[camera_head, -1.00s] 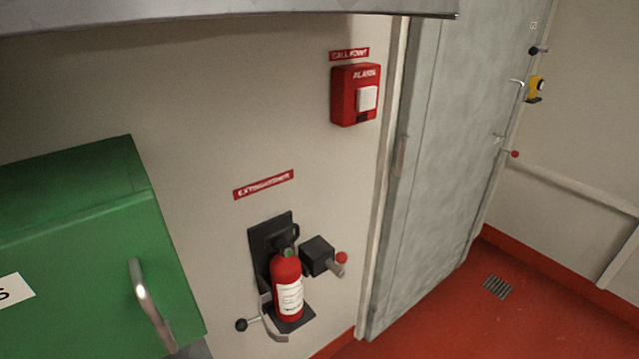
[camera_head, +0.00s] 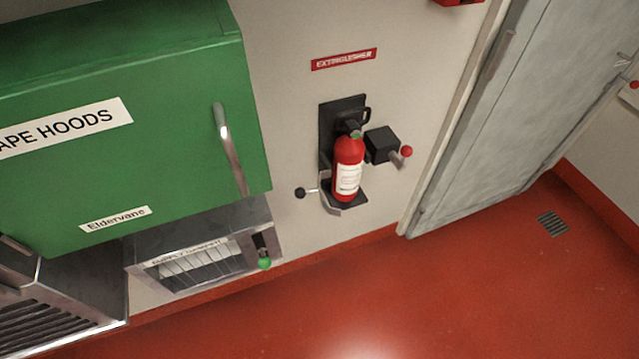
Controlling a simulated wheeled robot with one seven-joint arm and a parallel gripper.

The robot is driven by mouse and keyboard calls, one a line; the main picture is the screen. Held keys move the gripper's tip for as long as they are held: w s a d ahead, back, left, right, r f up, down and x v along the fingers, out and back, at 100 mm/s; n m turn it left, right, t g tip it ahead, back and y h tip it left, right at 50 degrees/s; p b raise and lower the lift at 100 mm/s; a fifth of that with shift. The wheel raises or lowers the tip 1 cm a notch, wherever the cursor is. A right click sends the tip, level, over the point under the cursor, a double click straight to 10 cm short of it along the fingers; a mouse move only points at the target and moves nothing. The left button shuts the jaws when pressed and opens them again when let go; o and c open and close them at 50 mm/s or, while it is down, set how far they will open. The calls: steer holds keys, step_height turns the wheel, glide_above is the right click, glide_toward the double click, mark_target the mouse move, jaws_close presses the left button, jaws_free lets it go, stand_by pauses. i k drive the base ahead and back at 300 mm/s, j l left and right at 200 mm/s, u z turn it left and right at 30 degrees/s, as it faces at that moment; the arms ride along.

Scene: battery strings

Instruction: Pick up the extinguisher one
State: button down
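The red fire extinguisher (camera_head: 348,166) stands upright in a black wall bracket (camera_head: 328,130). It has a white label, a green spot at its top and a black handle. A metal strap (camera_head: 328,205) curves at its lower front, with a black-knobbed lever (camera_head: 303,192) on the left. A red sign (camera_head: 343,59) reading EXTINGUISHER is on the wall above it. My gripper is not in view.
A black box with a red-knobbed lever (camera_head: 400,157) sits right of the extinguisher. A green cabinet (camera_head: 180,110) with a metal handle juts out at left, above a metal unit (camera_head: 200,255) with a green-knobbed lever. A grey door (camera_head: 500,120) stands at right. The red floor (camera_head: 400,310) is clear.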

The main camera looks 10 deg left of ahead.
mark_target(349, 149)
steer(key=i+l+u, duration=0.2)
steer(key=i+l, duration=0.15)
steer(key=i+l+u, duration=0.4)
steer(key=i+l, duration=0.15)
steer(key=l, duration=0.35)
